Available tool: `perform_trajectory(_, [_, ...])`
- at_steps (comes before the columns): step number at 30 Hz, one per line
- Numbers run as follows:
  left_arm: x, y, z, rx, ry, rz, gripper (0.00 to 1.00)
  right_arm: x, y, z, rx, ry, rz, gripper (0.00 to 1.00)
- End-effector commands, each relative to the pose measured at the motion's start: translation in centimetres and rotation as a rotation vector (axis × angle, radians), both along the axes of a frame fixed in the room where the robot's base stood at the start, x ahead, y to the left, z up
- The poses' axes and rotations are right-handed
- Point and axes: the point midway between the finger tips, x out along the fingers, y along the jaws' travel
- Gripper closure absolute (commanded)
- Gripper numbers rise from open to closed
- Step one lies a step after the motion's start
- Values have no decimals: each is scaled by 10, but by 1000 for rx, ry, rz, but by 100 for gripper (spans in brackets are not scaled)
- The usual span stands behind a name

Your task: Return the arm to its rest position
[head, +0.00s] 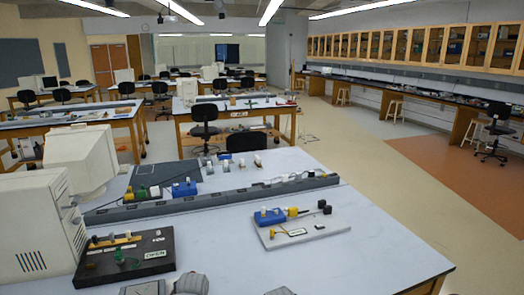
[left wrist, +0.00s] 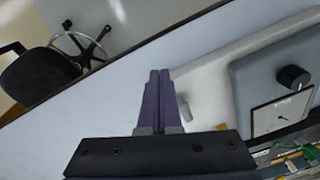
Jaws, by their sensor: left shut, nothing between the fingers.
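My left gripper (left wrist: 159,76) shows in the left wrist view with its two purple fingers together and nothing between them. It is over the pale table top (left wrist: 110,95), close to a light grey device with a black knob (left wrist: 292,77) and a white meter face (left wrist: 281,114) on the right. I cannot tell whether the fingers touch anything. In the head view neither gripper can be made out. Grey rounded parts at the bottom edge look like pieces of my own arms.
The near table (head: 330,180) carries a white computer (head: 35,225), a black circuit board (head: 125,257), a white board with a blue part (head: 300,231) and a long grey power rail (head: 210,199). Its right front is bare. A black chair (left wrist: 38,75) stands beyond the edge.

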Motion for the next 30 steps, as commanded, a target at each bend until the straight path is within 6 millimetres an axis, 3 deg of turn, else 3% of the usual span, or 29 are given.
perform_trajectory(3, [-10, -5, -1, -69, 19, 44, 100, 0, 0, 0, 0, 0, 0, 100])
perform_trajectory(21, [-54, -97, 0, 33, 115, -227, 100, 0, 0, 0, 0, 0, 0, 100])
perform_trajectory(30, [-67, -113, 0, 61, 135, -283, 100, 0, 0, 0, 0, 0, 0, 100])
